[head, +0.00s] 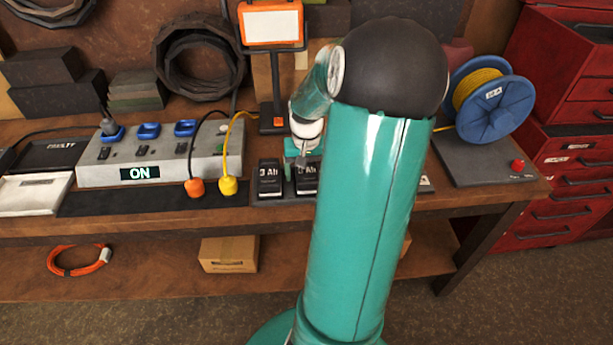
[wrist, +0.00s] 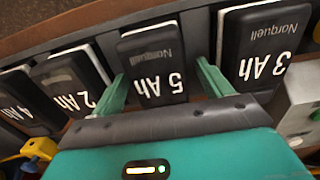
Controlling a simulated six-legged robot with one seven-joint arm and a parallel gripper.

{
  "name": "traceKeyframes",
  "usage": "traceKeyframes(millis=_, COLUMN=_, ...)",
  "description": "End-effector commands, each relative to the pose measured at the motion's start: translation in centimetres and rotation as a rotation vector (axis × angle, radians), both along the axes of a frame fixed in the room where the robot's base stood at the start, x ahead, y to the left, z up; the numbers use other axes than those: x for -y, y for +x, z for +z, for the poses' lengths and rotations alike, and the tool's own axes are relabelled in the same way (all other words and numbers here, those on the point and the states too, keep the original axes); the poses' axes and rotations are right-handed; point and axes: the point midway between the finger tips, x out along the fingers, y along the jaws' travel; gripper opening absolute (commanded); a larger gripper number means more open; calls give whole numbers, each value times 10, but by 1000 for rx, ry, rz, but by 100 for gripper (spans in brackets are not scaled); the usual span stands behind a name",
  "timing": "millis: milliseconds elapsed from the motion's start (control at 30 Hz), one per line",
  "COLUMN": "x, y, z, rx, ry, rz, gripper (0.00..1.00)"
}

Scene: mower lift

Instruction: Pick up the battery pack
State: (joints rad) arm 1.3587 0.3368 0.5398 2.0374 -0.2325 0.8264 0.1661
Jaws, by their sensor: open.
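Black battery packs stand in a row on a bench. In the wrist view the pack marked 5 Ah (wrist: 152,50) is in the middle, and my gripper (wrist: 161,80) is open with one green finger on each side of it. I cannot tell whether the fingers touch it. The pack marked 3 Ah (wrist: 268,42) is to its right; the packs marked 2 Ah (wrist: 72,82) and 4 Ah (wrist: 26,102) are to its left. In the head view the 3 Ah pack (head: 270,178) is clear, while my gripper (head: 303,158) is partly hidden. My arm hides packs farther right.
A power strip (head: 150,157) reading ON, with an orange plug (head: 195,187) and a yellow plug (head: 229,185), is left of the packs. An orange-framed screen (head: 271,24) stands behind. A blue cable reel (head: 490,105) and red drawers (head: 570,170) are at right.

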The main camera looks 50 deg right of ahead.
Motion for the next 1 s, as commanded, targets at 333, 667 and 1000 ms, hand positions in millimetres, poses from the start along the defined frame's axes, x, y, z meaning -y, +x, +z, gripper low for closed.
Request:
traceKeyframes(millis=333, x=0, y=0, z=1, rx=0, ry=0, rz=1, gripper=29)
traceKeyframes(millis=667, x=0, y=0, z=2, rx=1, ry=-2, rz=1, gripper=15)
traceKeyframes(millis=1000, x=1, y=1, z=32, rx=2, ry=-6, rz=1, gripper=15)
